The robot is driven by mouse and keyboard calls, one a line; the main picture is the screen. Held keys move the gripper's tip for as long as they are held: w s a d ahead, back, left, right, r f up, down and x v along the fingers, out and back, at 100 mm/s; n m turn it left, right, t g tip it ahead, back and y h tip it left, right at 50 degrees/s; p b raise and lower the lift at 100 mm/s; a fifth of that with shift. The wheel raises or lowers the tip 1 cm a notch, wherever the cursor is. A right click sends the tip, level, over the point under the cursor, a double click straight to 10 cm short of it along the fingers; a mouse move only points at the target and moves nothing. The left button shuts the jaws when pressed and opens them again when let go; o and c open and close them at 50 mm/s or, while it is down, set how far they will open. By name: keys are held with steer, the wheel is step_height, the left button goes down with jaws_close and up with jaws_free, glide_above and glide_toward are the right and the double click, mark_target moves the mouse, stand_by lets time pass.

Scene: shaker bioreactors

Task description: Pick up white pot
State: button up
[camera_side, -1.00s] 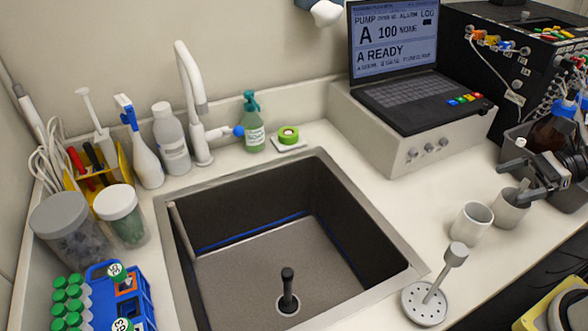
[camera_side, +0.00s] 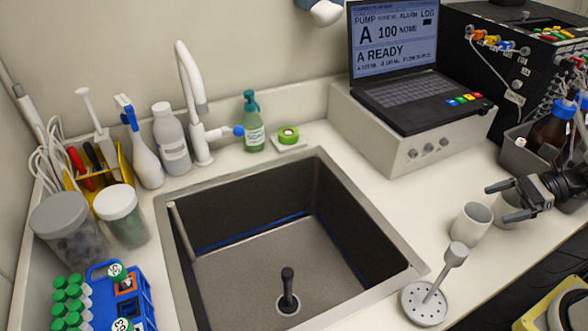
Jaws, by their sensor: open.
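Two white pots stand side by side on the counter at the right. The left pot (camera_side: 471,224) is fully visible, upright and open at the top. The right pot (camera_side: 508,205) is partly hidden behind my gripper. My gripper (camera_side: 500,202) is open, its dark fingers pointing left, one above the other in the picture. The fingers overlap the right pot in this view. I cannot tell whether they touch it or are around it. The left pot is clear of the fingers.
A perforated disc with an upright handle (camera_side: 425,304) stands in front of the pots. A sink (camera_side: 270,260) lies to the left. A grey bin with a brown bottle (camera_side: 550,133) is behind my gripper. A white box (camera_side: 400,135) carries a laptop at the back.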

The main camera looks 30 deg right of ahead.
mark_target(464, 216)
steer(key=shift+f, duration=0.35)
steer(key=shift+w+a+f, duration=0.1)
steer(key=shift+a+f, duration=0.1)
steer(key=shift+f, duration=0.2)
steer(key=shift+x, duration=2.25)
steer(key=c, duration=1)
steer(key=shift+r, duration=0.25)
step_height(464, 216, up, 10)
steer(key=shift+f, duration=0.2)
